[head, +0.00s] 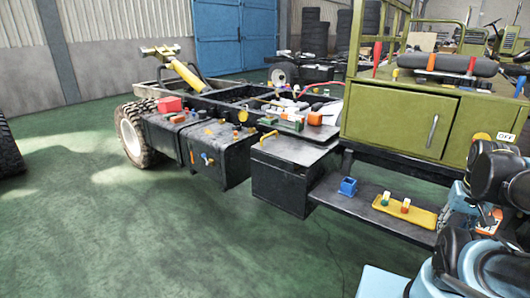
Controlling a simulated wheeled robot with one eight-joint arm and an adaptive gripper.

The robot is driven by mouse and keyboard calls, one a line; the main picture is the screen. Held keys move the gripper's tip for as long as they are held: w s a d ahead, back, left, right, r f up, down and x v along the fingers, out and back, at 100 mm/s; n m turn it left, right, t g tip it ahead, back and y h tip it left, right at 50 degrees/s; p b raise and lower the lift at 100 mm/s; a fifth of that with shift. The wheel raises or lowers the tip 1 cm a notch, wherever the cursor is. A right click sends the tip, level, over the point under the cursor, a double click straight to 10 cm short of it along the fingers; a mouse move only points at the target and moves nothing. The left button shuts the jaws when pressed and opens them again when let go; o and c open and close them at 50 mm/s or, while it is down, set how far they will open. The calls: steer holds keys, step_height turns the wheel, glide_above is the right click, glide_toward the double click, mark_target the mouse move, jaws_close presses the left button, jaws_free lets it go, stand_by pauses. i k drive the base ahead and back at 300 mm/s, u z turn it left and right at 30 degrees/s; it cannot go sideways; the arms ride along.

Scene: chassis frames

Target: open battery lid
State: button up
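The battery box (281,190) is a black box on the side of the chassis, in the middle of the head view. Its flat dark lid (300,150) lies level over the top and looks closed. A small yellow handle (268,136) stands at the lid's left edge. Black and light blue links of my arm show at the lower right, well apart from the box. I cannot make out my gripper's fingers in this view.
A black tank (225,165) adjoins the box on the left. A low step (335,192) with a blue cup (348,187) and yellow tray (390,210) lies to the right, below a green cabinet (395,118). Small parts crowd the chassis top. The green floor (190,240) in front is clear.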

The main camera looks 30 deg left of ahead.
mark_target(283, 152)
steer(key=u, duration=1.3)
